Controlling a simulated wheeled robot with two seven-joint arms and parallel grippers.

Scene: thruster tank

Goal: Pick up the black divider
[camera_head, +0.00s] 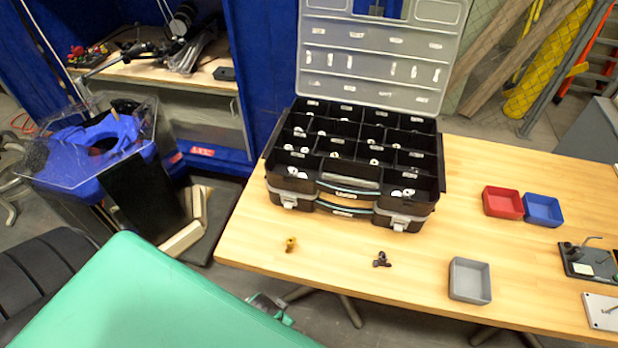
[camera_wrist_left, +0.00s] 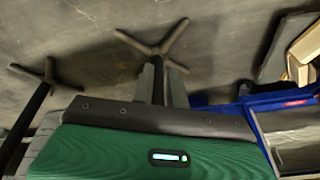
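A black organizer case (camera_head: 352,180) stands open on the wooden table, its clear lid raised at the back. Thin black divider walls (camera_head: 330,150) part its compartments, which hold small white and metal pieces. I cannot tell which wall is the black divider, and none lies loose on the table. My left gripper (camera_wrist_left: 160,72) is in the left wrist view, pointing at the floor and table feet. Its two grey fingers stand apart with a narrow gap and nothing seen held. It is away from the case. My right gripper is not in view.
On the wooden table (camera_head: 400,286) are a brass fitting (camera_head: 290,244), a small black part (camera_head: 382,259), a grey bin (camera_head: 470,281), a red bin (camera_head: 503,202) and a blue bin (camera_head: 543,210). Fixtures (camera_head: 590,262) stand at the right edge. The table's front left is mostly clear.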

